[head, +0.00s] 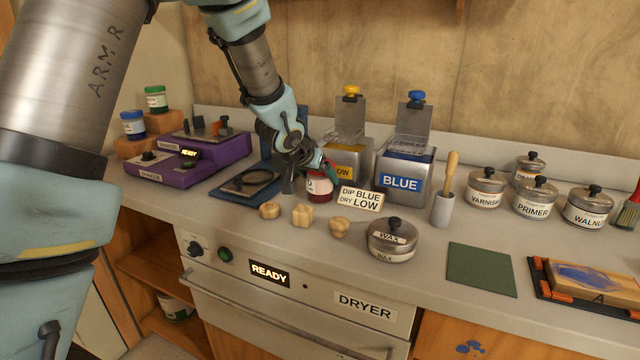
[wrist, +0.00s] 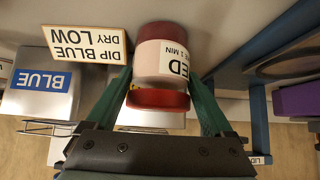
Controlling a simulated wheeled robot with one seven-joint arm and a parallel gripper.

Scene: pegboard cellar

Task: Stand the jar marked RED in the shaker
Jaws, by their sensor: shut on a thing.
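The jar marked RED (head: 320,188) has a white label and a red lid. The purple shaker (head: 205,162) stands at the left of the counter, with a lit READY display and a grey plate with dark clamp parts on top. No jar shows on that plate.
A blue-lidded jar (head: 133,124) and a green-lidded jar (head: 156,99) stand on wooden blocks behind the shaker. A dark-blue framed press (head: 250,182) lies between shaker and jar. The dip sign (head: 361,198), BLUE tank (head: 404,170) and small wooden pieces (head: 302,214) are close by.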

